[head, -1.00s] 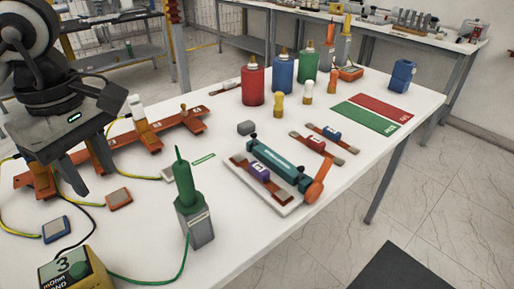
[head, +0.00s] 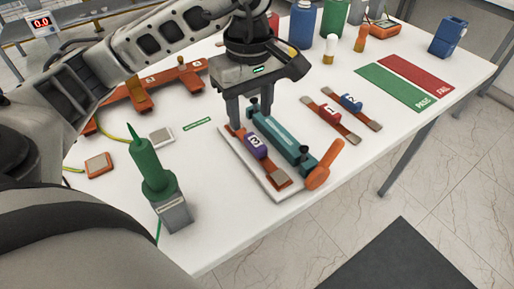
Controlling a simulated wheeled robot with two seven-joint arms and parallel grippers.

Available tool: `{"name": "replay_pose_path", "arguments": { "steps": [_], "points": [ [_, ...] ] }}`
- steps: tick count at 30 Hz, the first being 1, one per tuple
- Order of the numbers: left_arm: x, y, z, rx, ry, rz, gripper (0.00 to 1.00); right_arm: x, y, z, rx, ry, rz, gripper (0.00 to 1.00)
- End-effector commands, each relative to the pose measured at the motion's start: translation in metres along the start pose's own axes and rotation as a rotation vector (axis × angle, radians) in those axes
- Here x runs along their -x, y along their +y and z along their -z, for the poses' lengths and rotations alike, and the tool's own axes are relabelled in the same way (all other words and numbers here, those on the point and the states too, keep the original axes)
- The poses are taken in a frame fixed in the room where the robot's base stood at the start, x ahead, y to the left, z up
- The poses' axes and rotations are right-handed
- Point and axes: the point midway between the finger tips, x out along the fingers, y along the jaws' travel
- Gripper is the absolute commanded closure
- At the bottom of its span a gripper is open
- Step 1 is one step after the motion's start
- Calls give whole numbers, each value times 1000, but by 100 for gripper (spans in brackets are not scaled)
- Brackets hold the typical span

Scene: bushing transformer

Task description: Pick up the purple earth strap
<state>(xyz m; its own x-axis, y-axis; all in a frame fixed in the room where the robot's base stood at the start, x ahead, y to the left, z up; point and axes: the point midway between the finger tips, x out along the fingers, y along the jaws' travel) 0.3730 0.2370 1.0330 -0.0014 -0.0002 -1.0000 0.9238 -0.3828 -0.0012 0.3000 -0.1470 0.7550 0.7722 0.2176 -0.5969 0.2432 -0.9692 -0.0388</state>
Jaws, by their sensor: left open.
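The purple earth strap (head: 256,146) is a flat copper strip with a purple block marked 3. It lies on a white tray (head: 267,190), beside a teal bar with an orange handle (head: 290,140). My left gripper (head: 250,112) is open and empty, pointing down over the far end of the tray. Its fingers come down in front of the far ends of the strap and the teal bar; I cannot tell whether they touch either. The strap's purple block and near end are in plain view. My right gripper is not in view.
Straps with a red block (head: 328,113) and a blue block (head: 351,102) lie to the right, near green (head: 397,88) and red (head: 416,74) mats. A green-topped probe (head: 160,180) stands to the left. Bottles stand behind. The table's front edge runs close to the tray.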

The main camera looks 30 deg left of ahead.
Motion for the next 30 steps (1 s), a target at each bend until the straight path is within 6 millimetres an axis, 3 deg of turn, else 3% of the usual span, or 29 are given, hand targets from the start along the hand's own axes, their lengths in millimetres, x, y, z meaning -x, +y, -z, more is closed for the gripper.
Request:
{"name": "replay_pose_path", "arguments": {
  "steps": [3, 10, 18, 27, 28, 30],
  "points": [
    [-17, 0, -1, -1, -2, 2, 53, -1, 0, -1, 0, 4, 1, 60],
    [-31, 2, -2, -1, -2, 2, 53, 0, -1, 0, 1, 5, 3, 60],
    [-68, 6, -4, 1, -1, 3, 53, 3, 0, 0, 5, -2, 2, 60],
    [-75, 6, -3, 0, 1, -1, 53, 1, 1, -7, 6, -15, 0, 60],
    [-75, 6, -3, 0, 1, -1, 55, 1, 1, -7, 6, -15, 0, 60],
    [-75, 6, -3, 0, 1, -1, 75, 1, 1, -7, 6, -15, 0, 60]
  ]
}}
